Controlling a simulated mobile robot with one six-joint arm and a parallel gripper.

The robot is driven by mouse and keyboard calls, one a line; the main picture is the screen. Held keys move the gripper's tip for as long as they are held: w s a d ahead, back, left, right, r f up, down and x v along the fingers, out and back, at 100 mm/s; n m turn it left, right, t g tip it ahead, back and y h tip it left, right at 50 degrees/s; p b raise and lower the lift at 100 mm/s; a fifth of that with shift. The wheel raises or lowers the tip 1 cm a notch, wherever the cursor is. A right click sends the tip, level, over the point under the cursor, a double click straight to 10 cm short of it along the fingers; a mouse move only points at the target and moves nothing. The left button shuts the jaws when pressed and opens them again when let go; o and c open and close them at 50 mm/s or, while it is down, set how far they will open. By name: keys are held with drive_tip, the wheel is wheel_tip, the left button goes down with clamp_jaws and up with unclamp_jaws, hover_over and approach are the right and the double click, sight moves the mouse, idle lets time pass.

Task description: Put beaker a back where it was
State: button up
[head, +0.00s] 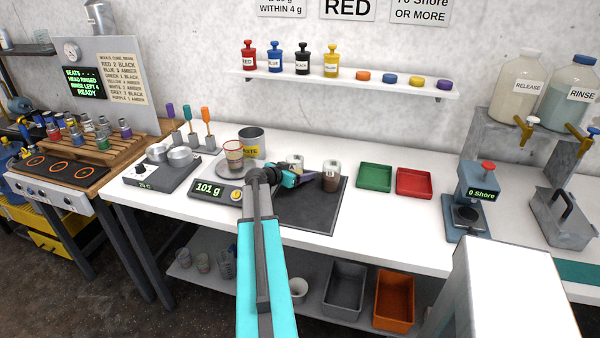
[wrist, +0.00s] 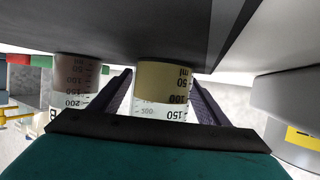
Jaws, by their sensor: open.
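A beaker with tan contents (wrist: 160,82) stands on the dark mat (head: 300,217), between the two jaws of my gripper in the wrist view, which is upside down. Its letter is hidden there; it appears to be beaker a. In the head view this beaker (head: 295,160) is partly covered by my gripper (head: 291,178). My gripper is open, with one jaw on each side of the beaker; I cannot tell whether either touches it. Another beaker with brown contents, marked B (wrist: 76,80), stands beside it. It also shows in the head view (head: 331,178).
A scale reading 101 g (head: 208,188) stands left of the mat with a cup (head: 234,150) on it. A grey tin (head: 251,140) stands behind. Green (head: 374,178) and red (head: 414,182) trays lie to the right. White table in front of them is clear.

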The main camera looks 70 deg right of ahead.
drive_tip(key=b+v, duration=0.3)
drive_tip(key=v, duration=0.8)
drive_tip(key=shift+f, duration=0.1)
drive_tip(key=shift+w+a+r, duration=0.2)
drive_tip(key=shift+a+r, duration=0.05)
drive_tip(key=shift+a, duration=0.2)
